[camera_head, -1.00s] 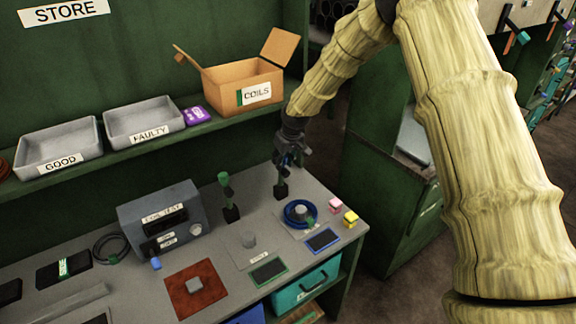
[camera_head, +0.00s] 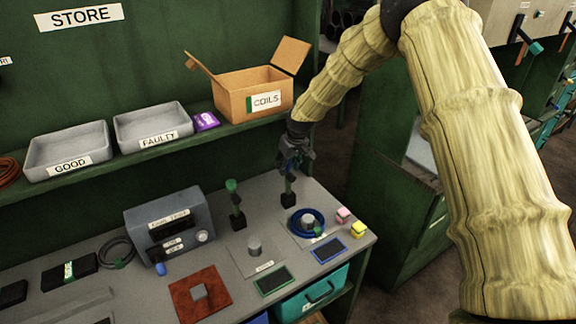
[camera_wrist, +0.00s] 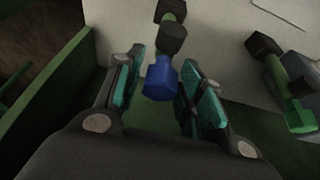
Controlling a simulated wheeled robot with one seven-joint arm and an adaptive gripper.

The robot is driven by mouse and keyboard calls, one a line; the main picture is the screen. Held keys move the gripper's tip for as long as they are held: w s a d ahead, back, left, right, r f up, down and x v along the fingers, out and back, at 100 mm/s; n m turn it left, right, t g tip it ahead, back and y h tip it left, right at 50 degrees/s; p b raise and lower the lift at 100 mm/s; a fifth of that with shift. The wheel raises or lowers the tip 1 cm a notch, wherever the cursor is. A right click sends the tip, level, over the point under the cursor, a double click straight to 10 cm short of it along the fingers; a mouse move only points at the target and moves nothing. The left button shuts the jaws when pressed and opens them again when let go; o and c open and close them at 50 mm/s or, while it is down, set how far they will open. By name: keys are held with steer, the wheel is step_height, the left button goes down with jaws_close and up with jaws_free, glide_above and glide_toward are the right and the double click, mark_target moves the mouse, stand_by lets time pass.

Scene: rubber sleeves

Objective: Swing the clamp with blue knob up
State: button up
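The clamp with the blue knob stands on the bench's right half, and its green stem and dark base (camera_head: 289,199) show below my gripper (camera_head: 294,160) in the head view. In the wrist view its blue knob (camera_wrist: 161,80) sits between the two teal-padded fingers of my gripper (camera_wrist: 165,90). The fingers are apart, with a visible gap on the knob's left and a narrower one on its right. In the head view the knob is mostly hidden by the gripper. A similar clamp with a green knob (camera_head: 232,185) stands to the left; it also shows in the wrist view (camera_wrist: 290,85).
A grey test box (camera_head: 168,222) stands left. The shelf with a cardboard box (camera_head: 252,92) and grey trays (camera_head: 68,152) is behind the gripper.

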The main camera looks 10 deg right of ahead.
steer(key=shift+s, duration=0.1)
steer(key=v, duration=1.2)
steer(key=shift+f, duration=0.1)
stand_by(0.3)
